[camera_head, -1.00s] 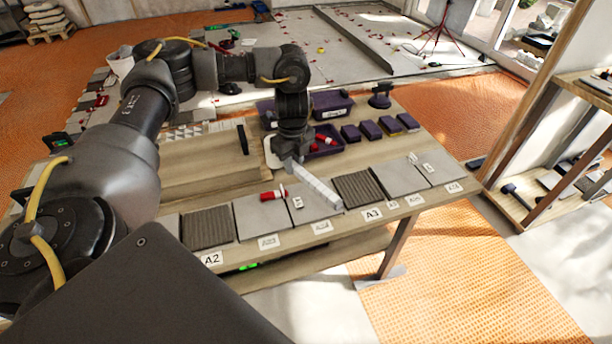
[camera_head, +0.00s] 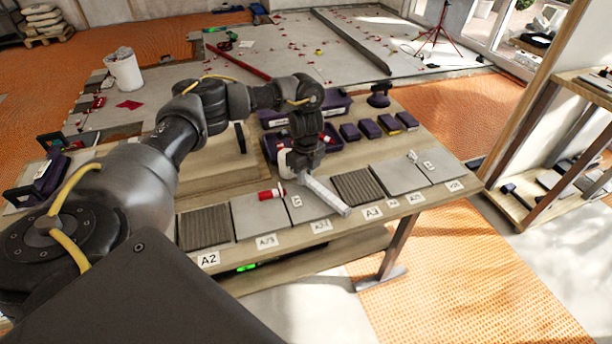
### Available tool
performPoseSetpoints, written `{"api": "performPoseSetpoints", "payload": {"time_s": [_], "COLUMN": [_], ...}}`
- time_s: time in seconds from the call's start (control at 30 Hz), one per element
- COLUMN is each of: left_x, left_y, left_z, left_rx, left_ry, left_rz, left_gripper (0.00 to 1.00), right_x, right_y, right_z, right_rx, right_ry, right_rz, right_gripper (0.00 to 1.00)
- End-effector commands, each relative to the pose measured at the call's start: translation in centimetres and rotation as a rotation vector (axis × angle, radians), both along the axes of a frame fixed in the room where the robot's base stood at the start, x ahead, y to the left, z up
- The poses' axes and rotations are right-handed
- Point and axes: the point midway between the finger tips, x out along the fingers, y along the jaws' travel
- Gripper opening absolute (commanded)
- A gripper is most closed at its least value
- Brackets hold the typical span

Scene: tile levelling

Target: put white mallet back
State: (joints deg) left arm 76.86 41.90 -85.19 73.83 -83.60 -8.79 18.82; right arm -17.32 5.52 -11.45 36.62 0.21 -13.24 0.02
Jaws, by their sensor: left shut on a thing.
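My left gripper (camera_head: 301,173) is shut on the white mallet (camera_head: 328,196). The long pale part of the mallet slants from the jaws down and right, over the labelled slabs near the table's front edge. Another pale patch shows just left of the jaws; I cannot tell whether it belongs to the mallet. My wrist hides the grip itself. I cannot tell whether the mallet touches the slabs below it. My right gripper is not in view.
The table (camera_head: 300,241) holds a ribbed dark slab (camera_head: 206,227), a grey slab (camera_head: 258,217) and a red-ended tool (camera_head: 270,194). Behind the gripper are a purple bin (camera_head: 334,106), several dark blocks (camera_head: 369,128) and a suction cup (camera_head: 380,95). A shelf (camera_head: 520,200) stands right.

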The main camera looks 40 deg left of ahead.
Motion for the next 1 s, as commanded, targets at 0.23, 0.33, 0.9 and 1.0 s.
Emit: {"api": "performPoseSetpoints", "payload": {"time_s": [0.23,0.33,0.9,1.0], "left_x": [0.0,0.0,0.1,0.2], "left_y": [0.0,0.0,0.0,0.0], "left_z": [-0.1,-0.2,1.9,4.1], "left_rx": [0.0,0.0,0.001,0.002], "left_ry": [-0.001,-0.001,-0.004,-0.006], "left_rz": [0.0,0.0,-0.002,-0.003], "left_gripper": [0.0,0.29,0.43,0.43], "right_x": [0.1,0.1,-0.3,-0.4], "right_y": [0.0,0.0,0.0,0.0], "right_z": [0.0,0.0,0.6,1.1], "right_rx": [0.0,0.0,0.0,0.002], "right_ry": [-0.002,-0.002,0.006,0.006], "right_rz": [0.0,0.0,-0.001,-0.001], "right_gripper": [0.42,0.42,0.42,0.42]}}
